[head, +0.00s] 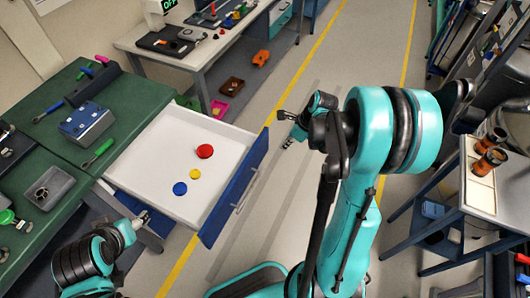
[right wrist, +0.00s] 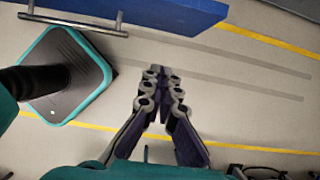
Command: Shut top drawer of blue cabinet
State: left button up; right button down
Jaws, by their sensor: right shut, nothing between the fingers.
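The top drawer (head: 155,165) of the blue cabinet is pulled far out from under the green worktop. It has a white inside and a blue front (head: 238,190) with a metal handle (head: 246,190). A red, a yellow and a blue disc lie in it. The drawer front (right wrist: 165,12) and handle (right wrist: 72,22) also show at the top of the right wrist view. My right gripper (right wrist: 160,72) is shut and empty, over the floor outside the drawer front, apart from it. My left gripper (head: 143,217) is by the drawer's near side; its fingers are too small to read.
The green worktop (head: 135,95) holds a blue-grey box (head: 86,122), a grey tray (head: 48,187) and tools. A second bench (head: 190,55) stands behind, with bins on the floor beneath. A cart (head: 480,190) stands at the right. The aisle floor beyond the drawer front is clear.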

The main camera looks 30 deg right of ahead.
jog(key=b, duration=0.4)
send_near(261, 157)
notch_tip(261, 157, down, 4)
jog(key=s+d, duration=0.2)
jog(key=shift+w+a+r+b, duration=0.15)
jog(key=shift+w+a+b, duration=0.3)
jog(key=shift+w+a, duration=1.05)
jog(key=shift+w, duration=0.1)
